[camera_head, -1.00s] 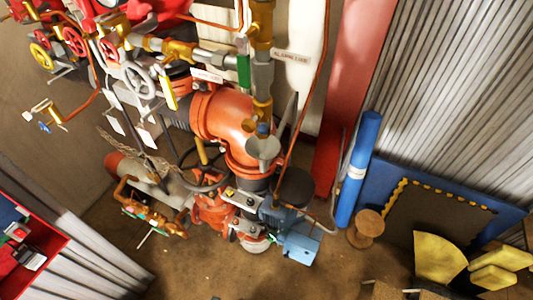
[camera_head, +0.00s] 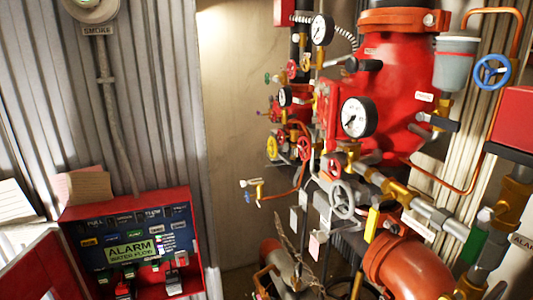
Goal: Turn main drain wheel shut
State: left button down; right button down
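Several handwheels show on the riser, and I cannot read a label that tells which is the main drain wheel. A grey spoked wheel (camera_head: 342,200) sits low in the middle, below the large pressure gauge (camera_head: 357,117). A small red wheel (camera_head: 335,165) is just above it. A yellow wheel (camera_head: 272,146) and another red wheel (camera_head: 304,148) are further left. A blue wheel (camera_head: 491,71) is at the upper right. Neither of my grippers is in view.
A red alarm panel box (camera_head: 205,262) with its door open stands at the lower left. The red riser body (camera_head: 395,80) and an orange pipe elbow (camera_head: 402,270) fill the right. Brass piping and hanging tags crowd the grey wheel. Bare wall (camera_head: 228,120) lies between.

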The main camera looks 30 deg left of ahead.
aim_at(303, 148)
jog(key=j+u, duration=0.1)
jog(key=u, duration=0.7)
jog(key=k+j, duration=0.05)
